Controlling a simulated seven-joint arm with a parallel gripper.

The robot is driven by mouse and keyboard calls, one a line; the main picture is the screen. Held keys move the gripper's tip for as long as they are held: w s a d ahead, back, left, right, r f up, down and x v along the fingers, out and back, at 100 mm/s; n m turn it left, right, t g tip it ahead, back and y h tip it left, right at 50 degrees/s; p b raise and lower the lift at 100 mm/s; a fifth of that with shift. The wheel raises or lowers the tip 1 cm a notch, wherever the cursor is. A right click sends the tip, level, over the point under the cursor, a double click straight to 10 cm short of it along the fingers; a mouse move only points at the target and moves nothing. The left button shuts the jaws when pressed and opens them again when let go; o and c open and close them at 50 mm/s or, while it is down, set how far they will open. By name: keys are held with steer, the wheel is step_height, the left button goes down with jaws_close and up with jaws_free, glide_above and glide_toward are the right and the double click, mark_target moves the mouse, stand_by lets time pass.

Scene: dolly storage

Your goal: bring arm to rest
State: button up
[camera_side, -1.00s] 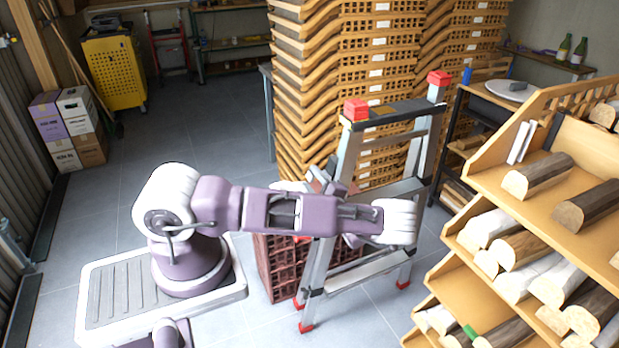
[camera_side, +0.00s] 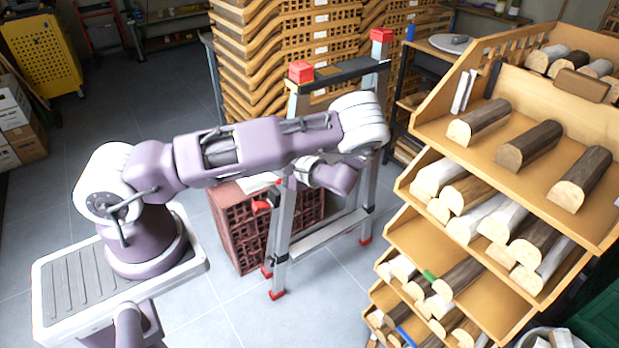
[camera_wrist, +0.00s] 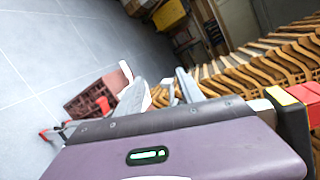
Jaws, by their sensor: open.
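My gripper (camera_wrist: 160,82) shows in the wrist view with two pale fingers apart and nothing visible between them. In the side view my arm reaches right from its base, bends at a white joint in front of the stepladder (camera_side: 285,235), and folds back down and left. The gripper end is mostly hidden there behind the arm and ladder. The ladder has red caps and feet, and my arm crosses in front of its upper part. I cannot tell whether they touch.
A reddish-brown crate (camera_side: 245,235) stands on the floor beside the ladder. Stacked wooden slatted trays (camera_side: 290,60) rise behind. A tiered wooden rack (camera_side: 495,165) with split logs fills the right. A yellow cabinet (camera_side: 42,55) stands back left. Grey floor is clear at left and front.

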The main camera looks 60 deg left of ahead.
steer(key=s+d+r+n+t+h, duration=0.1)
steer(key=s+d+r+t+h, duration=0.3)
steer(key=s+d+r+h, duration=0.3)
steer(key=s+d+r+t+h, duration=0.4)
steer(key=s+d+r+h, duration=0.3)
steer(key=d+r, duration=1.1)
steer(key=s+r, duration=0.1)
steer(key=s, duration=0.3)
steer(key=shift+s+r+n+t+h, duration=0.25)
steer(key=shift+r+n+t+h, duration=0.05)
steer(key=shift+n+t+h, duration=0.1)
